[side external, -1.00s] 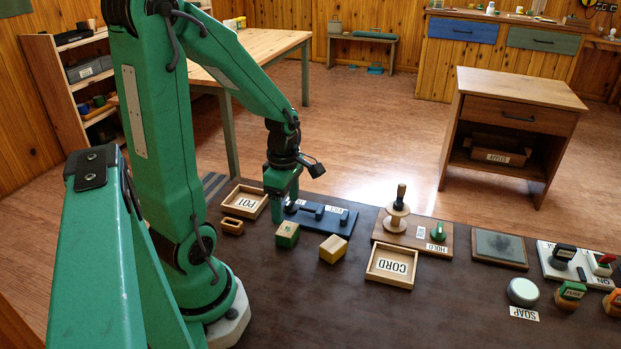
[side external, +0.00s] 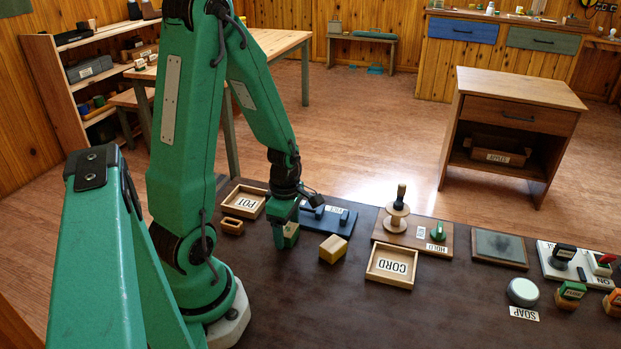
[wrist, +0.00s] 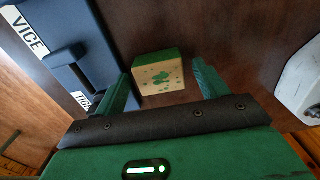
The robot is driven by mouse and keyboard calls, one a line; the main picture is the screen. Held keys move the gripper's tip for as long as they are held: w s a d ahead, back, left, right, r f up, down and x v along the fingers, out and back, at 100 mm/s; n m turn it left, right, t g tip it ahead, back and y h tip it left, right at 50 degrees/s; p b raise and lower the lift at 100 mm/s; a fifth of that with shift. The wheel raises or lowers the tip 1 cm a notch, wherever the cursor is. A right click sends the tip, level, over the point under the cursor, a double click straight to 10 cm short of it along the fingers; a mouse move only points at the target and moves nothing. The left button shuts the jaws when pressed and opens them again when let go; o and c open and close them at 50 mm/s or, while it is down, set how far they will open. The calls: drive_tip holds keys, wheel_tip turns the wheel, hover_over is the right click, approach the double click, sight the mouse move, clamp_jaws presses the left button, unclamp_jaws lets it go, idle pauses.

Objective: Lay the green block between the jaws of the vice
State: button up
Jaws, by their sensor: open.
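The green block (side external: 292,234), green on top with a pale side bearing green marks, stands on the dark bench and is partly hidden by my gripper in the side view. In the wrist view the block (wrist: 158,76) shows between and just beyond my open fingers. My gripper (side external: 284,240) points down at the block with its jaws apart; I cannot tell whether a finger touches it. The blue vice (side external: 333,226) lies just behind and right of the block, its raised jaws apart and nothing visible between them. The vice (wrist: 80,35) fills the upper left of the wrist view.
A yellow wooden block (side external: 333,249) stands right of the green block. The CORD tray (side external: 391,267) is farther right, with a spool stand (side external: 397,217) behind it. The POT tray (side external: 240,201) and a small wooden box (side external: 231,226) are on the left.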

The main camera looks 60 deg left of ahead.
drive_tip(key=c, duration=1)
drive_tip(key=shift+c, duration=0.2)
drive_tip(key=shift+r, duration=0.95)
drive_tip(key=shift+r, duration=1.55)
